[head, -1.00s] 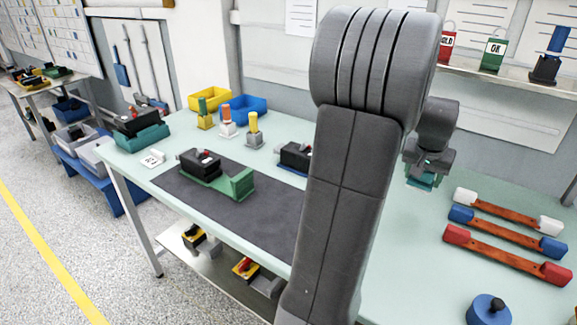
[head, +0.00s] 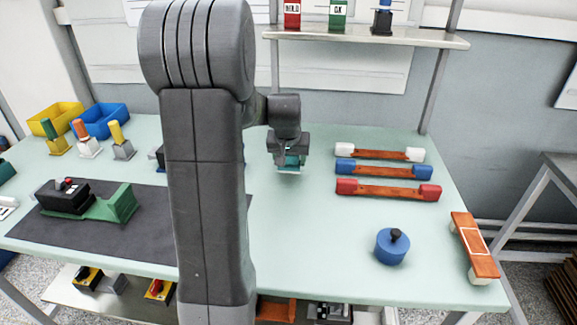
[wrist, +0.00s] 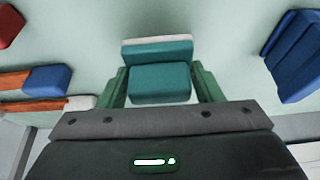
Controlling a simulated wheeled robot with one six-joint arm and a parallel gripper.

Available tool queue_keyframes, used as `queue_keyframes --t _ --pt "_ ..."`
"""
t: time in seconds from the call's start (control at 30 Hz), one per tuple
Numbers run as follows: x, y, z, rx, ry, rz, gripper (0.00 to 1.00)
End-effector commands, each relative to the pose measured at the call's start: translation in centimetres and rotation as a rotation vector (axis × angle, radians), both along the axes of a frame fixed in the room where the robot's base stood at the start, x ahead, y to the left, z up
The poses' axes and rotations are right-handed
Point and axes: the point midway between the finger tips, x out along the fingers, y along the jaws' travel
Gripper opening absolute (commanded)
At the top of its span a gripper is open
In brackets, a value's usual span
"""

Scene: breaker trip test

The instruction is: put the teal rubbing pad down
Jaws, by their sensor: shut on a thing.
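My gripper (head: 289,163) is shut on the teal rubbing pad (wrist: 160,80), with a green finger at each side of it in the wrist view. The pad has a teal block and a pale strip along its far edge. In the head view the pad (head: 291,170) shows as a small teal patch under the gripper, over the pale green bench (head: 290,235), left of the bars. I cannot tell whether the pad touches the bench top.
Right of my gripper lie bars with white (head: 414,154), blue (head: 424,172) and red (head: 429,192) ends. A blue knobbed disc (head: 390,247) and an orange-brown bar (head: 475,246) are nearer the right edge. A dark mat (head: 110,240) lies left. Bare bench shows below the gripper.

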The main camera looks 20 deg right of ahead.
Motion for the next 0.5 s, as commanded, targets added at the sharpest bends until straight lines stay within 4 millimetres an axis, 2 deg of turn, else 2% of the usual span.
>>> queue_keyframes --t 0.1,0.17,0.5 --pt "-0.1 0.0 -2.0 0.003 0.005 0.0 0.34" --pt "0.0 0.0 -2.6 0.002 0.003 0.0 0.34" --pt "0.0 0.0 -3.0 0.001 0.002 0.0 0.34"
